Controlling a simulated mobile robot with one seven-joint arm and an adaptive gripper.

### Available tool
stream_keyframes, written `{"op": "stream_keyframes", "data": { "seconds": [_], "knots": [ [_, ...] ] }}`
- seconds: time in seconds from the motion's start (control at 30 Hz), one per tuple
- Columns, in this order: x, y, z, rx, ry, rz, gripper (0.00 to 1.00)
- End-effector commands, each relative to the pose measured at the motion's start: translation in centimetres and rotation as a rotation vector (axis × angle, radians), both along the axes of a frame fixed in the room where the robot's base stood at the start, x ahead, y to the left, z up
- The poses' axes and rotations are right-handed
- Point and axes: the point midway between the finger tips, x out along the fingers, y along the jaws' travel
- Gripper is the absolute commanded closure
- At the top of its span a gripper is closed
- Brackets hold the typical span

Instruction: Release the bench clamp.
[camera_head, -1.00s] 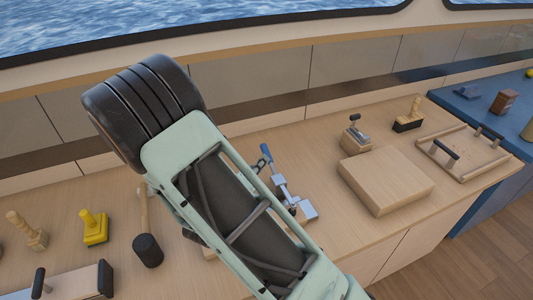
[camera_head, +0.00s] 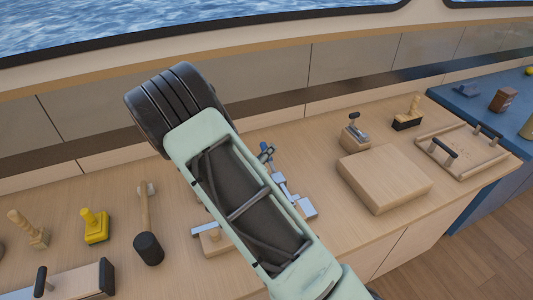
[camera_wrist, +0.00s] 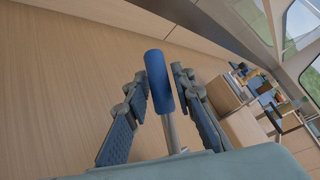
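The bench clamp has a blue handle and a grey metal body (camera_head: 304,207). In the head view my arm covers part of it. In the wrist view the blue handle (camera_wrist: 158,80) stands up on a metal lever between the two fingers of my gripper (camera_wrist: 162,90). The fingers are apart, one on each side of the handle, with a narrow gap visible on the right. Whether the left finger touches it I cannot tell. In the head view my gripper is mostly hidden behind my arm.
A mallet with a black head (camera_head: 148,249) and a yellow-handled tool (camera_head: 95,226) lie left of my arm. A flat wooden box (camera_head: 384,179), a small lever device (camera_head: 354,131) and a tray (camera_head: 462,152) stand to the right. Bench in front of the box is clear.

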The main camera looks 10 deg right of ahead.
Motion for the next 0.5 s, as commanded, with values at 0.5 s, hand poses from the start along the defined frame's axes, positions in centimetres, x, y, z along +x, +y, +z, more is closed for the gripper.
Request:
{"op": "stream_keyframes", "data": {
  "seconds": [0.5],
  "knots": [
    [-0.02,0.02,0.01,0.0,-0.002,0.0,1.0]
  ]
}}
